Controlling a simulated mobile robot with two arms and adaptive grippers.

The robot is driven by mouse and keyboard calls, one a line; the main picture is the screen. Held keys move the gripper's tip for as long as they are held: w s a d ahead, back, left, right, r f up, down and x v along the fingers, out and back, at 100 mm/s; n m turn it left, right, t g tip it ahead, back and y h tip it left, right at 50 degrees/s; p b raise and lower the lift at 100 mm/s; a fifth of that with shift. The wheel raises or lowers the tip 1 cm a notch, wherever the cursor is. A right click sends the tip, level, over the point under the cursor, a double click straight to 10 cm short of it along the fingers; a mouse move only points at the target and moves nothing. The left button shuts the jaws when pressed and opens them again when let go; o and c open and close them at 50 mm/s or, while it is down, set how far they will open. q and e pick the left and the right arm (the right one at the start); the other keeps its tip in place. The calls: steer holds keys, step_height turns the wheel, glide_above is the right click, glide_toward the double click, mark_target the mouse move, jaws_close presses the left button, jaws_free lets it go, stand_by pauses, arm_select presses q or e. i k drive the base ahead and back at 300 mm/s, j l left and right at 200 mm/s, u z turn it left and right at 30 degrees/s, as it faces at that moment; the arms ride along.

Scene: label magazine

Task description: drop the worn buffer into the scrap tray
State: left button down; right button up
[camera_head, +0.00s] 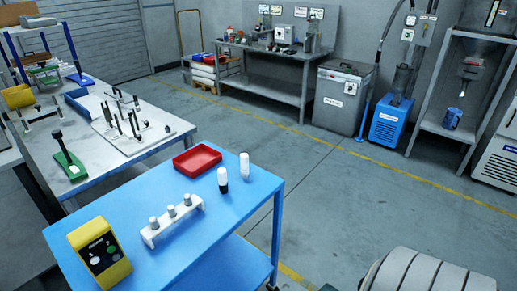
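A shallow red tray (197,159) lies empty at the far edge of the blue cart top. Beside it on the right stand two upright small pieces. One is white with a black lower part (223,181), and the other is all pale (244,167). A white rack (172,226) nearer the front holds three grey-topped pieces (171,211) in a row. I cannot tell which of these is the worn buffer; no wear or label is readable. Neither of my grippers is in view.
The blue cart (222,225) also carries a yellow box (99,253) with buttons at its front left. A grey workbench (90,170) with a fixture plate and a green-based tool (69,160) stands to the left.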

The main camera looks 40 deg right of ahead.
mark_target(195, 163)
steer(key=i+l+z, duration=0.25)
steer(key=z, duration=0.15)
steer(key=i+l+z, duration=0.25)
steer(key=l+z, duration=0.15)
